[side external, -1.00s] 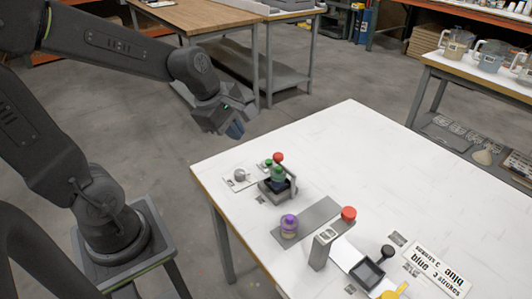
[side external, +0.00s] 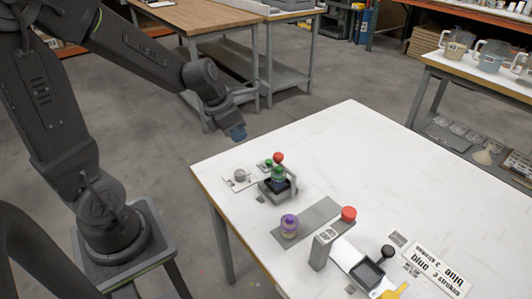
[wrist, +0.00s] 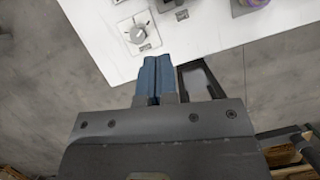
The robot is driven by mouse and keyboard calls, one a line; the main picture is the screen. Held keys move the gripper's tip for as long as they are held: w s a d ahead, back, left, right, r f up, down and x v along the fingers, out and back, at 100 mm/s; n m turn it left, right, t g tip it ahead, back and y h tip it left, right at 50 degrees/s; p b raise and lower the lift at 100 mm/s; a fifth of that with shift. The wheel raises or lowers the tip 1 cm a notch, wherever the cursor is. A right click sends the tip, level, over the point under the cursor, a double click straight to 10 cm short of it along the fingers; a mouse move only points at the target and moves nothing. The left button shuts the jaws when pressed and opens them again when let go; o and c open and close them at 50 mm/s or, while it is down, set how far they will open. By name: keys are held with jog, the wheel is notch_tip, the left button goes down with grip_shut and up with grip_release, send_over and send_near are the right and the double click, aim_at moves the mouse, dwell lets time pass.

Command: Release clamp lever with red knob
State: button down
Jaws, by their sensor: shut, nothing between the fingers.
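The red knob (side external: 278,157) of the clamp lever sits at the back of a small clamp station near the table's far left corner. A dark clamp fixture (side external: 276,190) there holds a container with a green top (side external: 278,172). My gripper (side external: 238,134) is above and behind this station, apart from it, with its blue fingertips pointing down. In the wrist view the blue fingers (wrist: 156,75) are together with nothing between them. A white plate with a grey round knob (wrist: 142,32) lies ahead of them. The red knob is not visible in the wrist view.
A second red knob (side external: 348,213) stands on a grey post station. A purple-topped bottle (side external: 289,226) stands on a grey plate (side external: 318,212). A black-knobbed lever (side external: 387,251), a yellow part (side external: 392,293) and a printed card (side external: 437,269) are at the front right. The table's right rear is clear.

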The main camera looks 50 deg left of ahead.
jog(key=w+d+f, duration=0.1)
jog(key=w+f, duration=0.6)
jog(key=f, duration=0.2)
jog(key=shift+w+d, duration=0.2)
jog(key=shift+d, duration=0.1)
dwell(0.3)
jog(key=shift+w+a+m, duration=0.2)
jog(key=shift+w+m, duration=0.2)
jog(key=shift+m, duration=0.2)
dwell(0.3)
jog(key=w+d+m+g+h, duration=0.3)
jog(key=w+m, duration=0.7)
jog(key=m, duration=0.6)
jog(key=shift+w+d+g, duration=0.2)
jog(key=shift+d+g, duration=0.45)
jog(key=shift+g, duration=0.35)
